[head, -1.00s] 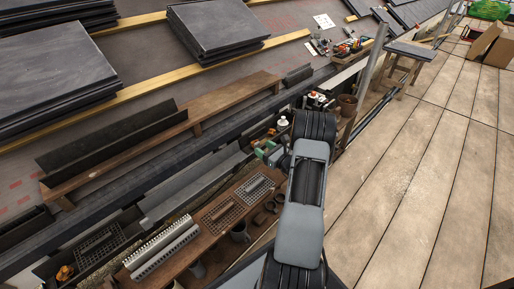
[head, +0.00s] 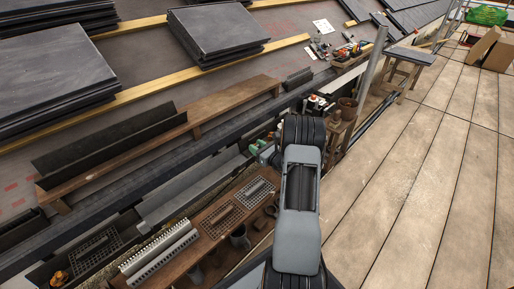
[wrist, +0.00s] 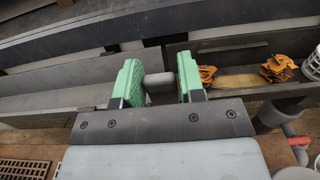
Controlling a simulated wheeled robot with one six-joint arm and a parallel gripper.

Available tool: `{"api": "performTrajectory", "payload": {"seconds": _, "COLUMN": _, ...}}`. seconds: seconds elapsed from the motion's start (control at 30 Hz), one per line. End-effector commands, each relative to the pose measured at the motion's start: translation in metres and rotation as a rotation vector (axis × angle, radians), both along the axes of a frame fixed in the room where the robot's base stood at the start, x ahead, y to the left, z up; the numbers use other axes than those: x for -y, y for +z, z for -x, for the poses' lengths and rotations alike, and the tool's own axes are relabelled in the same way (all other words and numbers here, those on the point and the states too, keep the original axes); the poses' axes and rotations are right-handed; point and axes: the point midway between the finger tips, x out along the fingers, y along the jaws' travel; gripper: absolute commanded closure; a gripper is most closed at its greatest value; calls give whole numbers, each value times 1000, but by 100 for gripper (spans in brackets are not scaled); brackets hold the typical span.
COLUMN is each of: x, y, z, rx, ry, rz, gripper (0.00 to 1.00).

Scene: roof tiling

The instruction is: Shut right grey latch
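My gripper (wrist: 161,80) has two green-padded fingers, standing apart in the wrist view. A short grey rounded piece (wrist: 160,86) shows in the gap between them, at the grey gutter (wrist: 60,98). I cannot tell whether the fingers touch it, or whether it is the right grey latch. In the head view my arm hides most of the gripper; only a bit of green shows beside the arm, over the gutter edge. No other grey latch can be made out clearly.
A red-handled item (wrist: 298,141) and a grey round cup (wrist: 268,116) stand close by at right. Slate stacks (head: 215,35) lie on the roof.

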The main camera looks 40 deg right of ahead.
Motion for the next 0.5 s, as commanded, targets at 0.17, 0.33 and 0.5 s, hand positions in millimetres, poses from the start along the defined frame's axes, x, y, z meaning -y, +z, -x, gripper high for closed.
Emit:
{"api": "performTrajectory", "payload": {"seconds": 0.17, "x": 0, "y": 0, "z": 0, "rx": 0, "ry": 0, "rz": 0, "gripper": 81}}
{"api": "performTrajectory", "payload": {"seconds": 0.33, "x": 0, "y": 0, "z": 0, "rx": -1, "ry": -1, "rz": 0, "gripper": 92}}
{"api": "performTrajectory", "payload": {"seconds": 0.5, "x": 0, "y": 2, "z": -1, "rx": -23, "ry": -1, "rz": 4, "gripper": 92}}
